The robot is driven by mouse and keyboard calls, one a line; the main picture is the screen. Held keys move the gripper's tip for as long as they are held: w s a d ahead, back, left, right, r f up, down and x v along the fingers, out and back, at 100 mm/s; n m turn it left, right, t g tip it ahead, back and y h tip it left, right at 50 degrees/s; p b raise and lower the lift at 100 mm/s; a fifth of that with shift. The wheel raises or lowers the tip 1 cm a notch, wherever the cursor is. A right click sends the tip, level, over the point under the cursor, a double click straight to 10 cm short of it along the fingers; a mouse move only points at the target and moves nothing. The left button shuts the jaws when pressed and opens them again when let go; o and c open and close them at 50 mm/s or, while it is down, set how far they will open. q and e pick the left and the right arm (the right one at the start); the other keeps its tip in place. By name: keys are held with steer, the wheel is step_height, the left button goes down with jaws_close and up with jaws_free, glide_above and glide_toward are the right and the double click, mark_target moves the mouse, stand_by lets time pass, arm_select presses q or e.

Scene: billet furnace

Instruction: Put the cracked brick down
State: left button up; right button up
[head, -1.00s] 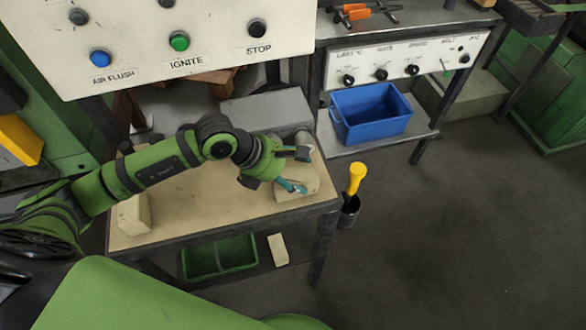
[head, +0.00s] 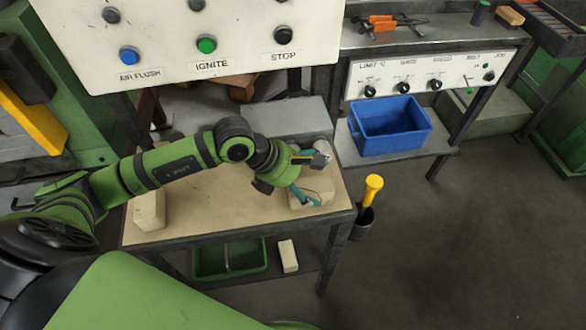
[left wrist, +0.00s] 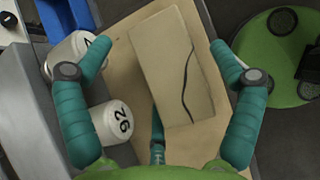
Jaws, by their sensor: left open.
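The cracked brick (head: 318,188) is a pale block on the right end of the tan-topped bench (head: 220,205). In the left wrist view the cracked brick (left wrist: 165,65) shows a dark wavy crack along its face. My left gripper (head: 304,178) is over this brick, partly hiding it. In the left wrist view its teal fingers (left wrist: 162,58) are spread wide, with visible room between the brick and the two side fingers. Another teal finger part shows beside the brick's lower edge. My right gripper is not in view.
Another pale brick (head: 149,209) stands at the bench's left end. Below are a green crate (head: 228,258) and a small pale block (head: 288,255). A yellow-handled tool (head: 372,188) hangs at the right edge. White cylinders (left wrist: 111,122) lie close to the left finger. A blue bin (head: 392,128) stands beyond.

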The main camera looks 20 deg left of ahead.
arm_select(q)
steer(key=b+v, duration=0.2)
steer(key=v, duration=0.9)
steer(key=shift+a+r, duration=0.15)
steer(key=shift+s, duration=0.1)
